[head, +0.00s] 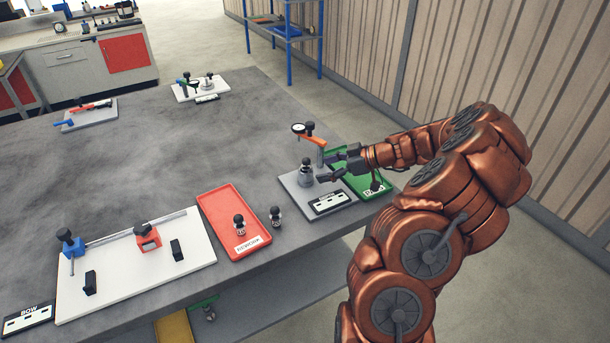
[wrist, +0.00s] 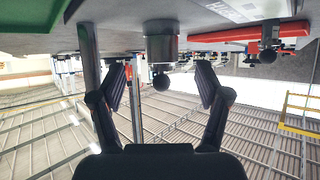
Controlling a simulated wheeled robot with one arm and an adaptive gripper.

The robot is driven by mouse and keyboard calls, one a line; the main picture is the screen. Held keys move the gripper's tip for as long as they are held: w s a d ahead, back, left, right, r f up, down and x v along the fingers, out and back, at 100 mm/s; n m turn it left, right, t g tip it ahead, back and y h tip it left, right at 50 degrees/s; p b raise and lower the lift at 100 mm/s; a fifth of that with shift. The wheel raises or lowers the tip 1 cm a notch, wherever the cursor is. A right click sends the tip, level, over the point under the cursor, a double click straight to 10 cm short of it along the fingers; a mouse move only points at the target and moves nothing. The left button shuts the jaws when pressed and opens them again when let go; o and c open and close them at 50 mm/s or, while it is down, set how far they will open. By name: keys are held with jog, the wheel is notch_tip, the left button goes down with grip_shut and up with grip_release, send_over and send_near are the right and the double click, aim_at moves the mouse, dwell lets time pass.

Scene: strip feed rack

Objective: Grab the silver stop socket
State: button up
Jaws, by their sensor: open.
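A silver cylindrical piece with a dark round knob, which looks like the silver stop socket (head: 306,175), stands on a grey plate (head: 292,188) near the table's right edge. My gripper (head: 328,168) is open, just right of it, with its fingers pointing at it. In the wrist view, which looks upside down, the silver body (wrist: 161,46) and its knob lie between and beyond the open fingers (wrist: 161,76). The fingers appear apart from it and hold nothing.
A post with an orange arm and dial (head: 312,136) rises close behind the socket. A green tray (head: 345,158) lies under my gripper. A red tray (head: 214,207) with a knobbed piece (head: 239,224) is to the left; another (head: 275,215) stands beside it. The table's middle is clear.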

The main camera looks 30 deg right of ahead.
aim_at(310, 170)
jog(key=w+a+p, duration=0.1)
jog(key=w+a+f+p, duration=0.1)
jog(key=w+a, duration=0.1)
jog(key=shift+w+p, duration=0.15)
jog(key=shift+p, duration=0.15)
jog(key=shift+w+a+f, duration=0.2)
jog(key=shift+f, duration=0.05)
grip_shut()
dwell(0.4)
